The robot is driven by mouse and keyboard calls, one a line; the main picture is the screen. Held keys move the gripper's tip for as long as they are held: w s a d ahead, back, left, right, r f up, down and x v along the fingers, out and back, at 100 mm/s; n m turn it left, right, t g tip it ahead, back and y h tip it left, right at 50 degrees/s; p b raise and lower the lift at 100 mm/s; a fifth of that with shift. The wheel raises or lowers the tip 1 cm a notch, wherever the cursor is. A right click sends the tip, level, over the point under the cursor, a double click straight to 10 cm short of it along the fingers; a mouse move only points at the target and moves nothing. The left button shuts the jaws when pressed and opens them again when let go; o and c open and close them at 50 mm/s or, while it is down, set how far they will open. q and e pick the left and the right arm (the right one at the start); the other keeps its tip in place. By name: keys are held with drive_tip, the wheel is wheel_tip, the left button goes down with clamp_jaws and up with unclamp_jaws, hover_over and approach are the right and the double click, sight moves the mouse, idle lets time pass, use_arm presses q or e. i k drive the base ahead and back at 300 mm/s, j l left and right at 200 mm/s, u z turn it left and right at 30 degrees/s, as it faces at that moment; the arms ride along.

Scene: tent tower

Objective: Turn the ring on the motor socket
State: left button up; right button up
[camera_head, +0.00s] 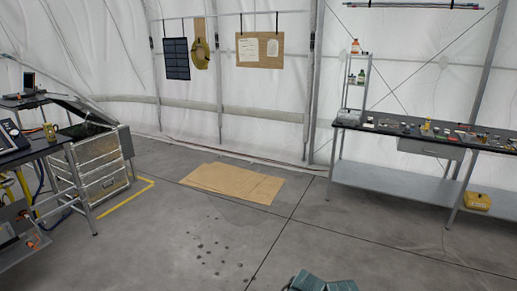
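I cannot make out a motor socket or its ring in the head view. Neither of my grippers is in view. A blue-grey object (320,284) is cut off at the bottom edge, and I cannot tell what it is.
A workbench (395,187) with many small items stands at right, a yellow case (477,201) on its lower shelf. At left are a dark table (35,149) and a metal drawer unit (100,163). Flat cardboard (235,182) lies on the floor.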

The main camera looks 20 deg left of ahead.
sight(22, 213)
drive_tip(key=i+j+u, duration=0.1)
drive_tip(key=i+u, duration=0.2)
drive_tip(key=u, duration=0.15)
drive_tip(key=i+u, duration=0.3)
drive_tip(key=u, duration=0.15)
drive_tip(key=i+l+u, duration=0.15)
drive_tip(key=i+u, duration=0.15)
drive_tip(key=u, duration=0.15)
drive_tip(key=i+j+u, duration=0.15)
drive_tip(key=i+u, duration=0.6)
drive_tip(key=u, duration=0.2)
drive_tip(key=i+u, duration=0.1)
drive_tip(key=i, duration=0.35)
drive_tip(key=i+l+u, duration=0.1)
drive_tip(key=i, duration=0.35)
drive_tip(key=i+l+u, duration=0.1)
drive_tip(key=i, duration=0.35)
drive_tip(key=i+l+u, duration=0.1)
drive_tip(key=i+l, duration=0.15)
drive_tip(key=i, duration=0.2)
